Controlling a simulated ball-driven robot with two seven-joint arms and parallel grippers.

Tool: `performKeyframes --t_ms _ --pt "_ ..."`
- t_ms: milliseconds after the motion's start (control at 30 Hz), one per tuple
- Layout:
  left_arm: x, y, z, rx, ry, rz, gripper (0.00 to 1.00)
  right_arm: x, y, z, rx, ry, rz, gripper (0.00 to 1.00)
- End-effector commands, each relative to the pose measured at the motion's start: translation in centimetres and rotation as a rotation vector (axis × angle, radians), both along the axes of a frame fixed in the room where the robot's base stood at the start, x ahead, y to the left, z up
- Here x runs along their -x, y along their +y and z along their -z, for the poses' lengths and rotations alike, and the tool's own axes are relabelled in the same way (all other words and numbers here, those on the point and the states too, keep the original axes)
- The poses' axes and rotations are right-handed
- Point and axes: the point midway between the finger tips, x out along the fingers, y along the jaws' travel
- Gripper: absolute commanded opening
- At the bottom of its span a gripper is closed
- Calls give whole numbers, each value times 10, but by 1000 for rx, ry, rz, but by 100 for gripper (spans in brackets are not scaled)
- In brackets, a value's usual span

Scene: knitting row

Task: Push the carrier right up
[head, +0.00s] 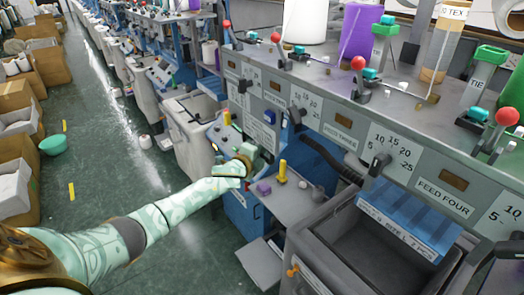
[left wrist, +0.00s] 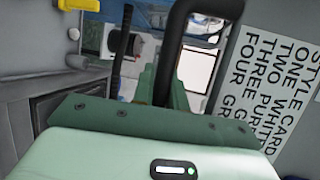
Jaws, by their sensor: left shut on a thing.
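My left gripper (head: 246,160) is at the front of the knitting machine, by the grey control panel (head: 222,135). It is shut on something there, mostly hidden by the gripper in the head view. In the left wrist view a dark curved bar (left wrist: 176,55) rises from between the green fingers (left wrist: 162,88) and bends to the right; it seems to be the held thing. I cannot tell for sure which part is the carrier. Red-knobbed levers (head: 358,64) with teal and green blocks (head: 371,74) stand along the machine top. My right gripper is not in view.
A small shelf (head: 285,205) with a yellow peg (head: 282,172) and a purple block (head: 264,189) is right of the gripper. A grey bin (head: 340,245) stands below the labelled front. A style card (left wrist: 270,75) is close right in the wrist view. The aisle floor (head: 110,180) at left is mostly clear.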

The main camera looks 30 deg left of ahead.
Motion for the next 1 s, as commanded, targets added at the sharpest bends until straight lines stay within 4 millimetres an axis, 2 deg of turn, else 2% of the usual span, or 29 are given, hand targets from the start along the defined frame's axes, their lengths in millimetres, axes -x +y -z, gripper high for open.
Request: performKeyframes --t_ms 33,200,233,300,767,867,1000 --pt "-3 2 -10 2 -17 -1 0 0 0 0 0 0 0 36" --pt "-3 2 -10 3 -18 -1 0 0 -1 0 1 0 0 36" --pt "-3 2 -11 3 -19 -1 17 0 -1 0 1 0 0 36" --pt "-3 2 -10 3 -18 -1 36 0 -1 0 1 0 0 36" --pt "2 1 -5 2 -8 0 36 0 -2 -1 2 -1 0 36" --pt "13 1 -7 2 -8 0 36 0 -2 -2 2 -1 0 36" --pt "43 1 -11 0 -6 1 36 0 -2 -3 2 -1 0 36"
